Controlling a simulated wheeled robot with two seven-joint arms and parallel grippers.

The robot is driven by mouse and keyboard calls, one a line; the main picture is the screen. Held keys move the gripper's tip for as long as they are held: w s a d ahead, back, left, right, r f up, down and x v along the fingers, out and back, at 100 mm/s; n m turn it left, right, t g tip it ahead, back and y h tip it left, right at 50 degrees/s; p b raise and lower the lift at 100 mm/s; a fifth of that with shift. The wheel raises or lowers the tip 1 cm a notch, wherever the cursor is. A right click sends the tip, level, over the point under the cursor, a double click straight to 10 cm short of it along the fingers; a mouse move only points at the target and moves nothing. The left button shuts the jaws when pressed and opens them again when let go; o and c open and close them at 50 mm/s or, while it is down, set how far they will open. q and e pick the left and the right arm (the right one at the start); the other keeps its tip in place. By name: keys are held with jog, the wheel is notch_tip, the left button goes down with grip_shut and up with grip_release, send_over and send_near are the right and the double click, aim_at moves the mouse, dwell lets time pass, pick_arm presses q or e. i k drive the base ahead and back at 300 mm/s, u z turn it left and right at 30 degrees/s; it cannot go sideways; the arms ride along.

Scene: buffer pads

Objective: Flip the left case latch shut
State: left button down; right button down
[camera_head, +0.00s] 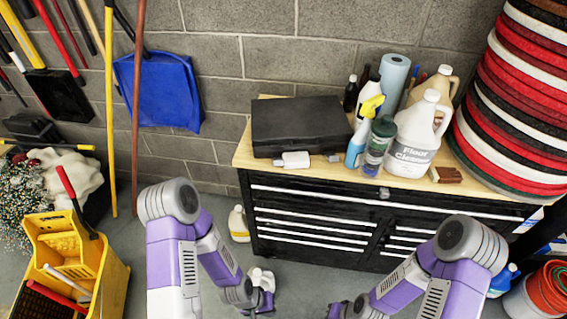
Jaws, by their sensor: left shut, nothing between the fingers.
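A black case (297,125) lies flat on the wooden top (245,151) of a black tool cabinet (310,222), at its left part. Its lid looks down. My left gripper (262,279) is low in front of the cabinet, well below and apart from the case. It is shut and empty. My right arm (392,285) reaches down at the lower right, and its fingers do not show.
A white bottle (293,160) lies close in front of the case. A spray bottle (362,135), a floor cleaner jug (415,137) and other bottles crowd its right side. Red, white and black pads (515,100) are stacked at right. A yellow mop bucket (105,265) stands at left.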

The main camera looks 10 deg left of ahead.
aim_at(278, 161)
jog(key=k, duration=1.25)
jog(key=z, duration=0.25)
jog(key=i, duration=0.3)
jog(key=z, duration=0.7)
jog(key=i, duration=1)
jog(key=u, duration=0.55)
jog(key=i, duration=0.75)
jog(key=u, duration=0.55)
